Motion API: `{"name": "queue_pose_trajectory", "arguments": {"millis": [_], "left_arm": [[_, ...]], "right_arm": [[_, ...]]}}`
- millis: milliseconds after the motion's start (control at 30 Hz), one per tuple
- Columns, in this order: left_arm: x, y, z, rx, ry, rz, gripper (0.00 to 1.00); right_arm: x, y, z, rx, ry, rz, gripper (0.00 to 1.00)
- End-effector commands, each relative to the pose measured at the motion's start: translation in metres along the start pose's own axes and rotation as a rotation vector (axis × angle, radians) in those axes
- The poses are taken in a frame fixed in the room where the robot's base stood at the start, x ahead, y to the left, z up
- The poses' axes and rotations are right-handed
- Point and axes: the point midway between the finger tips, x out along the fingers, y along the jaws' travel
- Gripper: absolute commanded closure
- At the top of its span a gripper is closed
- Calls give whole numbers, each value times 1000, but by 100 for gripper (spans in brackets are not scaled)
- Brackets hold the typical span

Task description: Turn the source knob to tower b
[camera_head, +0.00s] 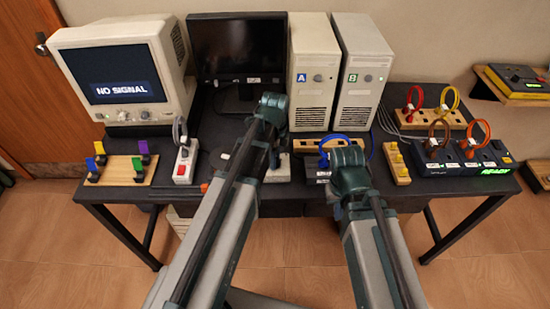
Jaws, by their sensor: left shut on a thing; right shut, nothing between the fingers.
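Tower A (314,75), with a blue A label, and tower B (360,75), with a green B label, stand side by side at the back of the table. The CRT monitor (112,78) reads NO SIGNAL. A small grey box (279,172) sits at the front middle, partly behind my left arm. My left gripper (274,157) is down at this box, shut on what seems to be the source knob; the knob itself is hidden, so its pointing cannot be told. My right gripper (348,163) is shut and empty, mostly hidden by its wrist, right of the box.
A black flat monitor (238,48) is dark. A red-switched power strip (185,162) and a board of coloured clips (116,171) are left. A black box with a blue cable (317,172) lies near my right wrist. Cable racks and a READY device (470,160) are right.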

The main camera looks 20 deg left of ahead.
Motion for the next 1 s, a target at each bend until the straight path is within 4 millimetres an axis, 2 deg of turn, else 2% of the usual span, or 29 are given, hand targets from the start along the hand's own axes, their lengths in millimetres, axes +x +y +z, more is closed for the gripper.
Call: {"name": "queue_pose_trajectory", "arguments": {"millis": [500, 1000], "left_arm": [[0, 0, 0, 383, 0, 1, 100], [0, 0, 0, 499, 0, 1, 100]], "right_arm": [[0, 0, 0, 0, 0, 0, 100], [0, 0, 0, 0, 0, 0, 100]]}}
